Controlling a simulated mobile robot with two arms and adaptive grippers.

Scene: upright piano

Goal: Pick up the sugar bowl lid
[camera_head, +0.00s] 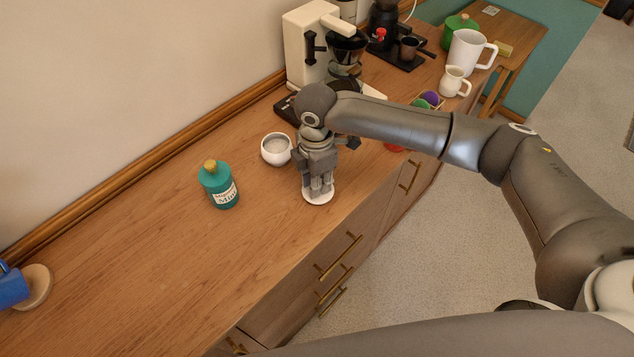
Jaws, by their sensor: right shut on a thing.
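The sugar bowl lid (318,198) is a small white disc at the front part of the wooden counter. My right gripper (318,188) points down onto it from above, shut on it; the fingers hide the lid's middle. I cannot tell whether the lid touches the counter. The white sugar bowl (276,150) stands open just to the left of the gripper, with pale contents showing. My left gripper is not in view.
A teal bottle (219,186) with a yellow top stands left of the bowl. A coffee maker (305,50) is behind my right arm. A white pitcher (466,52) and creamer (453,82) stand at the right. A blue mug (12,287) is far left. The front-left counter (150,280) is clear.

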